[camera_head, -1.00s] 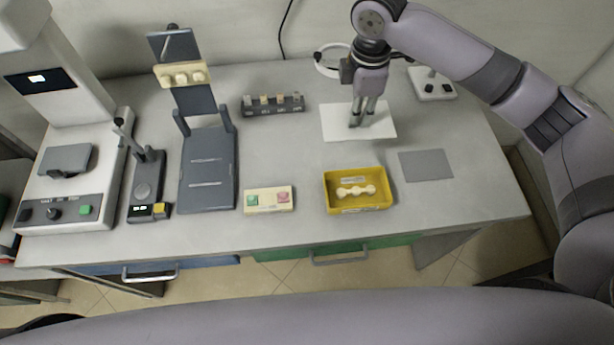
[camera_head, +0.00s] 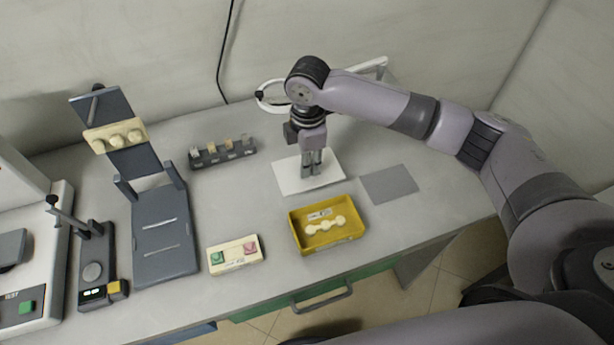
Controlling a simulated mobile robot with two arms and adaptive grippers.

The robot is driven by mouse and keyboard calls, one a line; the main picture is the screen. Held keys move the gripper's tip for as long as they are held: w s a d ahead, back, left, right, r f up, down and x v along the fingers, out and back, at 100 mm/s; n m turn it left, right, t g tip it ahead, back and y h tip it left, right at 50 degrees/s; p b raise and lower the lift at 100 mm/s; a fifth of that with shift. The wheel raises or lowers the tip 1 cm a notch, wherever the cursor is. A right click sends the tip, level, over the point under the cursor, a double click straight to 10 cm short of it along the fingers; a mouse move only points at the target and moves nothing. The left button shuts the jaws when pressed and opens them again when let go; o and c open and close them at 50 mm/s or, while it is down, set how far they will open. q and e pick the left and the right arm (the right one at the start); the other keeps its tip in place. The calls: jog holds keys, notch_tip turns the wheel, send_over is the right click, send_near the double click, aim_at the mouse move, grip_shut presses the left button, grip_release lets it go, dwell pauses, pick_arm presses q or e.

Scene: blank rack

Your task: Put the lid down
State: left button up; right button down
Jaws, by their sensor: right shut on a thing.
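A flat white panel (camera_head: 290,182), which I take to be the lid, shows at the back right of the grey table. My right gripper (camera_head: 312,172) points straight down over the panel's middle and is shut on it, with the fingers close together. The fingers hide the spot where they grip. I cannot tell whether the panel touches the table or hangs just above it. My left gripper is out of view.
A yellow tray (camera_head: 337,241) with a pale lobed piece stands in front of the panel, and a grey mat (camera_head: 389,184) lies to its right. A dark rack (camera_head: 222,154), a two-button box (camera_head: 235,256) and a dark stand (camera_head: 163,235) are to the left. A ring stand (camera_head: 267,98) is behind.

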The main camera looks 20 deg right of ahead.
aim_at(308, 179)
jog(key=shift+f, duration=3.1)
jog(key=c, duration=1.5)
grip_release()
jog(key=shift+f, duration=0.1)
notch_tip(308, 179, up, 12)
jog(key=shift+r+b, duration=0.15)
jog(key=shift+b, duration=0.3)
